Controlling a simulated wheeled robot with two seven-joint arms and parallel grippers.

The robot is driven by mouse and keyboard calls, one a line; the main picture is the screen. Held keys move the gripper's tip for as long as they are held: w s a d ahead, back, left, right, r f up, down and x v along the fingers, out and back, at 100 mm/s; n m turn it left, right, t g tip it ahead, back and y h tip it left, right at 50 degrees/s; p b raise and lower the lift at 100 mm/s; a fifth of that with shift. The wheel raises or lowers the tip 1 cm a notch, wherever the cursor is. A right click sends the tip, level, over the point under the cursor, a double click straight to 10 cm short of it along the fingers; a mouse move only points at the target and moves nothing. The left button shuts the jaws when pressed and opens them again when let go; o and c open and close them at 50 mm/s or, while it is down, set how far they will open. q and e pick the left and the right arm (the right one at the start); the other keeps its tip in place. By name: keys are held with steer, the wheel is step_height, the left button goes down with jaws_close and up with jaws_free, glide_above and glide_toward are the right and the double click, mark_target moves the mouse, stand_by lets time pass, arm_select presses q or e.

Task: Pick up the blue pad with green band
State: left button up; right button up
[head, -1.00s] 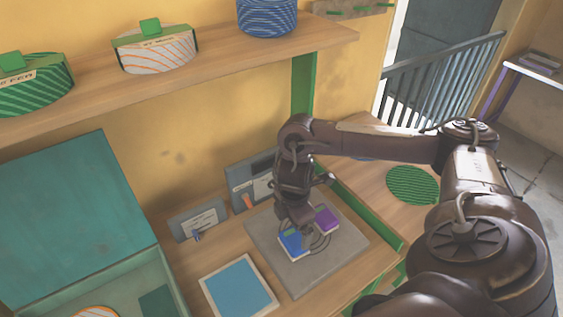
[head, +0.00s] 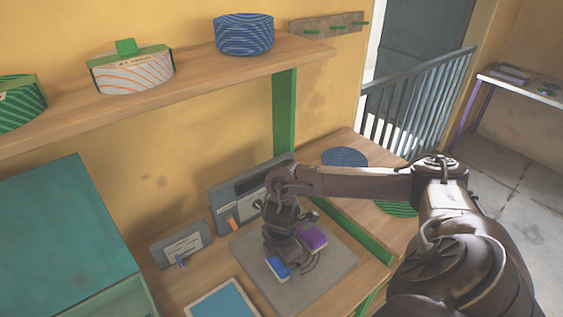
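The blue pad (head: 277,268) lies on the grey mat (head: 327,272) on the bench, in the lower middle of the head view. Its green band is mostly hidden now behind my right gripper (head: 290,262). A purple pad (head: 313,238) lies on the same mat, just right of and behind the blue one. My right gripper points down over the blue pad, very close to it or touching it. Its fingers are dark and partly hidden, so I cannot tell whether they are open or shut on the pad. My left gripper is out of view.
A grey panel (head: 222,208) and a small labelled stand (head: 172,247) stand behind the mat. A teal box (head: 65,235) is at left, a light-blue tile (head: 222,303) in front. A green bench edge (head: 370,246) runs right of the mat. A shelf (head: 190,88) hangs above.

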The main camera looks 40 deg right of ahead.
steer(key=c, duration=0.8)
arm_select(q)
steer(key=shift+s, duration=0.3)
arm_select(e)
steer(key=shift+r, duration=0.1)
steer(key=shift+r, duration=0.2)
step_height(320, 180, up, 2)
steer(key=shift+w+r, duration=0.1)
arm_select(q)
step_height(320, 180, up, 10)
steer(key=p, duration=1)
arm_select(e)
steer(key=shift+r, duration=8.6)
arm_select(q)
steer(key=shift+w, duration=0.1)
